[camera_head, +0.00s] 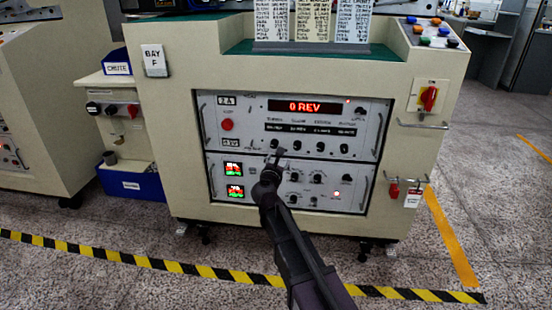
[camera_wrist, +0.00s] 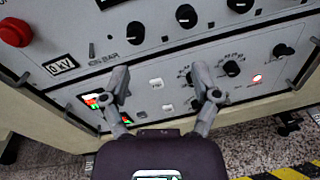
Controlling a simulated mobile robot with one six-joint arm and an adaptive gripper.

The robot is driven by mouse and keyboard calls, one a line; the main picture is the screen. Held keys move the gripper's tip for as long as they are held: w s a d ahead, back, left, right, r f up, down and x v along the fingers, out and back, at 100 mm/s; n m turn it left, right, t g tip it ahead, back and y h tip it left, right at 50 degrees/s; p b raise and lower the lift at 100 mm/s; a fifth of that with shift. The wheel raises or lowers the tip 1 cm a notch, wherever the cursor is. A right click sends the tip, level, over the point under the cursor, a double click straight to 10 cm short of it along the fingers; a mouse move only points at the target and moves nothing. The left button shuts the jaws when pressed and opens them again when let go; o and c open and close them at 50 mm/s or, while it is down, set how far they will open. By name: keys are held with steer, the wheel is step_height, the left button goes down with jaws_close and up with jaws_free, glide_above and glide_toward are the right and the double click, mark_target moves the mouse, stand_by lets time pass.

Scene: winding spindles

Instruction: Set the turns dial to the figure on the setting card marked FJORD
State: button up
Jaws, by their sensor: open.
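The upper control panel (camera_head: 365,130) has a red display (camera_head: 308,106) reading 0 REV. Below it is a row of black knobs, with the leftmost (camera_head: 274,143) just above my gripper (camera_head: 276,160). The small labels over the knobs are too blurred to tell which is the turns dial. The wrist view shows some of these knobs (camera_wrist: 135,32) along the top. My gripper (camera_wrist: 160,82) is open and empty, its fingers apart in front of the panel, below the knob row. Setting cards (camera_head: 311,20) stand on top of the machine; FJORD cannot be read on them.
A lower panel with two small colored screens (camera_head: 233,169) and several knobs lies below. A red button (camera_head: 227,125) is on the left, a red rotary switch (camera_head: 429,98) on the right. A handle (camera_head: 422,125) juts out at right. A blue bin (camera_head: 130,182) stands left.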

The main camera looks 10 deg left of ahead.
mark_target(274, 146)
steer(key=a+f+n+b, duration=0.1)
steer(key=a+f+n+y, duration=0.1)
steer(key=a+n, duration=0.1)
steer(key=shift+w+a+t+y+b, duration=0.1)
steer(key=shift+a+t+y+b, duration=0.2)
steer(key=shift+t+b, duration=0.1)
steer(key=shift+w, duration=0.15)
steer(key=w, duration=1.3)
steer(key=shift+w+d, duration=0.25)
steer(key=shift+d, duration=0.05)
jaws_close()
steer(key=shift+d, duration=0.5)
steer(key=shift+a, duration=0.4)
